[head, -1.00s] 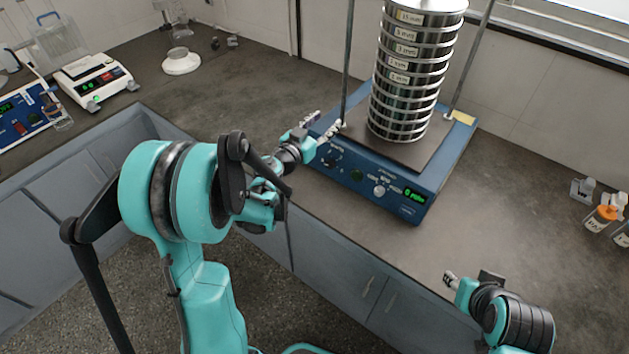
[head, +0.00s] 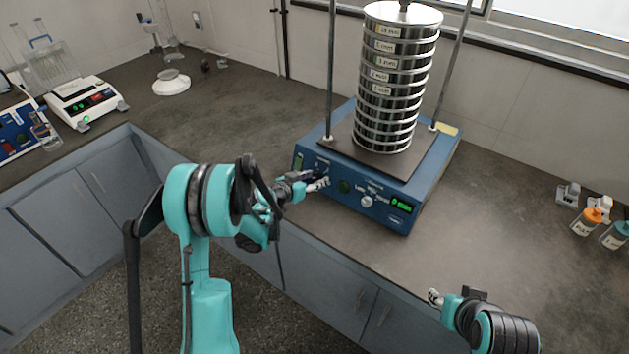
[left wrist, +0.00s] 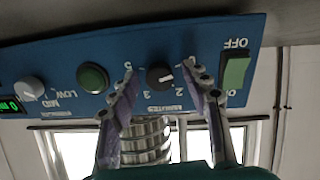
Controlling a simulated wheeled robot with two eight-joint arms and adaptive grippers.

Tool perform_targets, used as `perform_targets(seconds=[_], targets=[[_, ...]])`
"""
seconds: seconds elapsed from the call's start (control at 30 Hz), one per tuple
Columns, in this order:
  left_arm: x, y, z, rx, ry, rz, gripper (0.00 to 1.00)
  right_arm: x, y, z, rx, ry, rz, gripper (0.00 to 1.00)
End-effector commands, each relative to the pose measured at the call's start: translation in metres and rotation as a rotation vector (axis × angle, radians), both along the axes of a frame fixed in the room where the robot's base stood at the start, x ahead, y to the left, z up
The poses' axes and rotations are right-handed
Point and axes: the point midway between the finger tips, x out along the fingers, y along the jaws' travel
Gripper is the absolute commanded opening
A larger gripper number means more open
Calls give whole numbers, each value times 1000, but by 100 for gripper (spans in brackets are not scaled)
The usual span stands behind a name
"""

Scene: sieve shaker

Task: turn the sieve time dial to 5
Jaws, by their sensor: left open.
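The sieve shaker (head: 380,180) has a blue base with a control panel on its front. In the left wrist view, which shows the panel upside down, the black time dial (left wrist: 160,76) is marked MINUTES, with 2, 3 and 5 readable around it. Its pale pointer mark faces right, away from the 5. My left gripper (left wrist: 163,78) is open, its fingers on either side of the dial; contact cannot be told. In the head view my left gripper (head: 320,184) is at the panel's left part and hides the dial. My right gripper (head: 435,297) is low at the right, far from the panel.
A green power switch (left wrist: 236,72) and a round green button (left wrist: 92,77) flank the dial. A grey knob (head: 366,201) and green display (head: 401,206) are farther right. The sieve stack (head: 395,80) stands between two rods. Bottles (head: 587,222) stand at right.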

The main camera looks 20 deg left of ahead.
Motion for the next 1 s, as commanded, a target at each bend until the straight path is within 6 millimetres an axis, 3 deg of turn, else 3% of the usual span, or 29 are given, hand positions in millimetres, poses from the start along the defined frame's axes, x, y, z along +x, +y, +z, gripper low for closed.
perform_targets(seconds=[0.23,0.4,0.43,0.77,1.0], targets=[[2,-1,0,0,0,1,48,0,0,0,0,0,0,40],[2,0,0,0,0,1,3,0,0,0,0,0,0,40],[2,0,0,0,0,1,0,0,0,0,0,0,0,40],[2,-1,0,24,-10,-8,0,0,0,-1,0,0,0,40],[2,-1,-1,130,-48,-50,0,0,0,-6,0,0,0,40]])
